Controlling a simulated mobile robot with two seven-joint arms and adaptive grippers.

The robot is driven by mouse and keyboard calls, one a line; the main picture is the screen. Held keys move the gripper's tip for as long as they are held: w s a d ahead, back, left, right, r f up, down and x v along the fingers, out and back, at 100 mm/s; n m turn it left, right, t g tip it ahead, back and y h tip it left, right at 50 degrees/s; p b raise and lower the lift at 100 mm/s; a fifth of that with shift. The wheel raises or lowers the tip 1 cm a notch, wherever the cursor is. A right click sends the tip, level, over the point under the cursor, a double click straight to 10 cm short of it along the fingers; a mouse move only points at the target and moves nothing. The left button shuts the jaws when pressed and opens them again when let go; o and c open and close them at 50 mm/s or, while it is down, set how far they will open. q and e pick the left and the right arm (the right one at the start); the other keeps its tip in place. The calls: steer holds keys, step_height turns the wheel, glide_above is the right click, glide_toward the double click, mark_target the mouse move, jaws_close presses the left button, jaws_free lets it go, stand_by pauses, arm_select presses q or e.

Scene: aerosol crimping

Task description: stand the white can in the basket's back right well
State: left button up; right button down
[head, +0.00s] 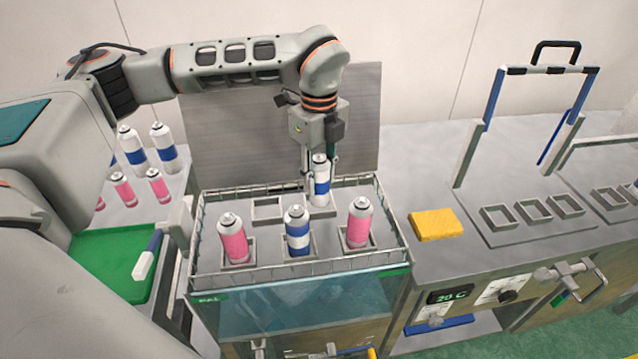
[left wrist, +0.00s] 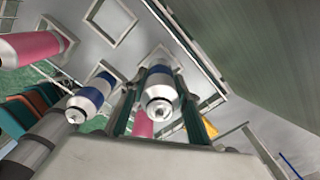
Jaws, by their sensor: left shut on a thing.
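The white can with a blue band (head: 321,186) is upright between the fingers of my left gripper (head: 320,172), which is shut on it. It also shows in the left wrist view (left wrist: 159,85), between the two fingers. Its base is at the back right well (left wrist: 150,55) of the wire basket (head: 285,275) and looks to be inside the square frame; whether it touches the floor cannot be told. The back left well (head: 267,208) is empty. My right gripper is not in view.
The basket's front row holds a pink can (head: 233,240), a blue-banded white can (head: 298,232) and another pink can (head: 359,224), close to the held one. A grey panel (head: 225,125) stands behind. A yellow sponge (head: 436,224) lies right of the basket.

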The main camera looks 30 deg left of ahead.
mark_target(319, 154)
arm_select(q)
steer(key=shift+f, duration=1.2)
steer(key=shift+f, duration=0.15)
steer(key=o, duration=1.2)
step_height(319, 154, up, 12)
steer(key=shift+r+b, duration=0.2)
steer(key=shift+b, duration=0.15)
